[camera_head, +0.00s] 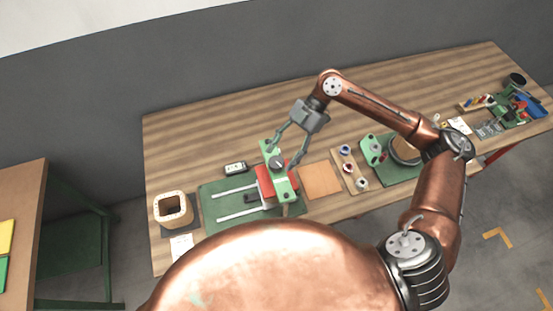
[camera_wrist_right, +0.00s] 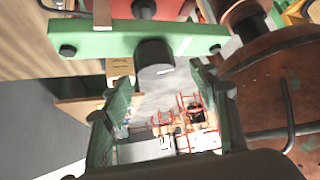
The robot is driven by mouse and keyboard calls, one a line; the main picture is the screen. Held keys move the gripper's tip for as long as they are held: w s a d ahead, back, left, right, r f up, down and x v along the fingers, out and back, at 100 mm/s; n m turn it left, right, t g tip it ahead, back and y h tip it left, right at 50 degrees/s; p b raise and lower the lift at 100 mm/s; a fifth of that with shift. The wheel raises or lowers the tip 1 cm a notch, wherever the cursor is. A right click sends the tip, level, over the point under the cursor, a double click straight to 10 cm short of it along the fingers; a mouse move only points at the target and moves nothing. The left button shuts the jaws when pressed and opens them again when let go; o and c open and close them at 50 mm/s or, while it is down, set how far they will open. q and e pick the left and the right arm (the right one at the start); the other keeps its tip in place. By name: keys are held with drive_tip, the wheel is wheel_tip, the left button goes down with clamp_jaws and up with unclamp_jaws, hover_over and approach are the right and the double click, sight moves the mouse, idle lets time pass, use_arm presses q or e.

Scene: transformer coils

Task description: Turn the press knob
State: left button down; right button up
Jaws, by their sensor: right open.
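The press (camera_head: 279,186) stands on a green base plate (camera_head: 212,205) with two pale rails, near the front of the table. Its green crossbar (camera_wrist_right: 95,40) carries a dark round knob (camera_head: 277,162) with a grey end face, which also shows in the wrist view (camera_wrist_right: 155,68). My right gripper (camera_head: 282,160) is open at the knob, one finger on each side of it. In the right wrist view the knob appears between the fingertips (camera_wrist_right: 160,78), with gaps on both sides; I cannot tell exact depth. My left gripper is out of view.
A wooden square coil ring (camera_head: 173,208) stands left of the press and a small dark meter (camera_head: 235,168) behind it. An orange-brown pad (camera_head: 320,180), a wooden rack (camera_head: 349,171) and a second green station (camera_head: 374,150) stand to the right. The table's back is clear.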

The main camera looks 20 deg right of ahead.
sight(277, 162)
drive_tip(key=shift+w+a+f, duration=0.1)
drive_tip(key=shift+a+f, duration=0.7)
drive_tip(key=shift+f, duration=0.25)
drive_tip(key=shift+s+a+f, duration=0.2)
drive_tip(key=shift+s+a, duration=0.1)
drive_tip(key=shift+s, duration=0.2)
drive_tip(key=shift+w, duration=0.1)
drive_tip(key=shift+f, duration=0.1)
drive_tip(key=c, duration=1.2)
drive_tip(key=shift+o, duration=0.2)
